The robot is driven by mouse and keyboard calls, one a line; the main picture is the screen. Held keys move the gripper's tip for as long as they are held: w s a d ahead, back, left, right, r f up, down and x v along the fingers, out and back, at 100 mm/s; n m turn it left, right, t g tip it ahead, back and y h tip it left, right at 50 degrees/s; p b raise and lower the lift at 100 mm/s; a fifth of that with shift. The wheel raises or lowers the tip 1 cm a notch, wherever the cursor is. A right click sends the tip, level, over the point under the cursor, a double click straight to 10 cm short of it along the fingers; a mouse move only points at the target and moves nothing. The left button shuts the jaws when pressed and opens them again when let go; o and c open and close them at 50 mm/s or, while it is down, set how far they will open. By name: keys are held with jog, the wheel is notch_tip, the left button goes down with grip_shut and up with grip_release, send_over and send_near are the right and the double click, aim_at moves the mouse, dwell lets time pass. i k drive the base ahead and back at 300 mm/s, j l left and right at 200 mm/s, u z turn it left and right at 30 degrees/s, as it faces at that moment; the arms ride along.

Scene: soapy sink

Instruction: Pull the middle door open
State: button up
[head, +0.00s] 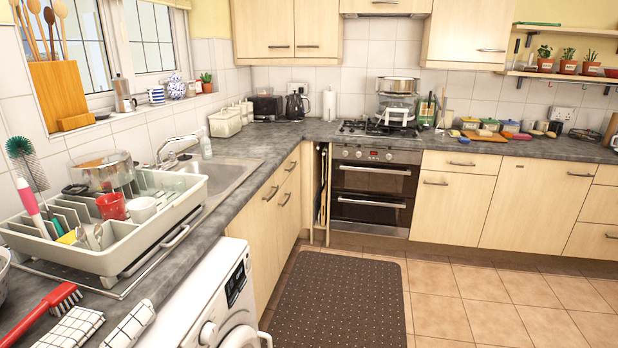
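Several pale wood doors show in the head view, and all look shut. Under the sink counter are two narrow door fronts, a nearer one (258,242) and a farther one (288,215), with bar handles near their tops. Right of the oven are a door (455,212) with a handle at its upper left and a wider door (535,208) with a handle at its upper right. I cannot tell which of these is the middle door. My gripper is not in view.
The oven (376,190) stands at the back, with a dark mat (340,300) on the tiled floor before it. A washing machine (205,295) stands at the lower left, under the counter with the dish rack (150,240). The tiled floor (480,310) at right is clear.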

aim_at(291, 217)
jog(key=i, duration=1.95)
jog(key=i+z, duration=0.1)
jog(key=i, duration=0.6)
jog(key=i+j, duration=0.15)
jog(key=i, duration=0.6)
jog(key=i+j+z, duration=0.15)
jog(key=i, duration=0.55)
